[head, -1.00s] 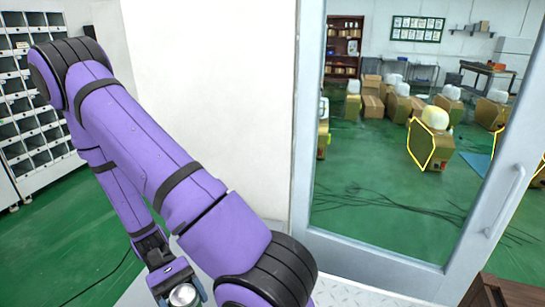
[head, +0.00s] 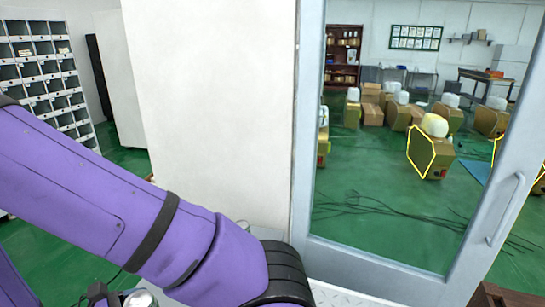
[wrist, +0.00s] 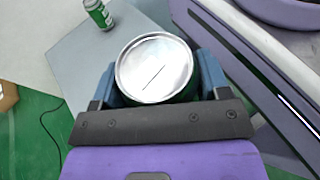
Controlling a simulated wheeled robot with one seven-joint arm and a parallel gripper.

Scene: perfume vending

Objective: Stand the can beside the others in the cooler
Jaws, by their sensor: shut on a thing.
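My gripper (wrist: 160,78) is shut on a can (wrist: 155,66), with a blue finger on either side of it. The can's round silver lid faces the wrist camera, and a dark green side shows below the lid. In the head view the silver lid (head: 140,299) shows at the bottom edge, mostly cut off. A second can (wrist: 98,14), green and white, is on a pale grey surface (wrist: 110,60) at the wrist view's upper left, apart from the held can. I cannot make out the cooler's inside or a group of cans.
A tall white panel (head: 210,110) stands in front of me. A grey-framed glass door (head: 385,255) with a handle (head: 505,210) is to its right. White pigeonhole shelves (head: 45,80) stand at the left. Boxes (head: 372,110) stand on the green floor beyond the glass.

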